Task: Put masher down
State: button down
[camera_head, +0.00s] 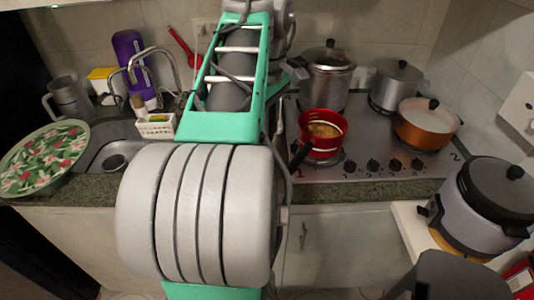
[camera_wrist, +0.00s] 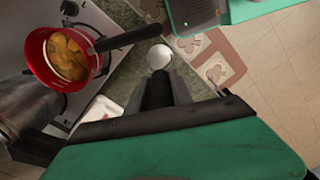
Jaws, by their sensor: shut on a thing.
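My gripper (camera_wrist: 159,78) shows in the wrist view with its two dark fingers close together. It is shut on the masher (camera_wrist: 160,57), of which only a pale round end shows beyond the fingertips. The rest of the masher is hidden by the fingers. In the wrist view the held end is over the granite counter's front edge, close to the end of the red pot's black handle. In the head view my arm covers the middle of the scene, and I cannot make out the gripper or masher.
A red pot (camera_head: 322,149) with food stands on the stove (camera_head: 375,150), its handle sticking out over the counter. A white and red item (camera_wrist: 103,110) lies on the granite (camera_wrist: 128,84). Left are a white basket (camera_head: 156,126) and floral plate (camera_head: 45,155); right, a cooker (camera_head: 470,215).

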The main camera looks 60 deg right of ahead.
jog(key=d+f, duration=0.1)
jog(key=w+d+f+b, duration=0.1)
jog(key=f, duration=0.1)
jog(key=f+b, duration=0.4)
jog(key=shift+w+d+f, duration=0.1)
jog(key=shift+w+d, duration=0.05)
jog(key=shift+d, duration=0.2)
jog(key=c, duration=1.1)
grip_release()
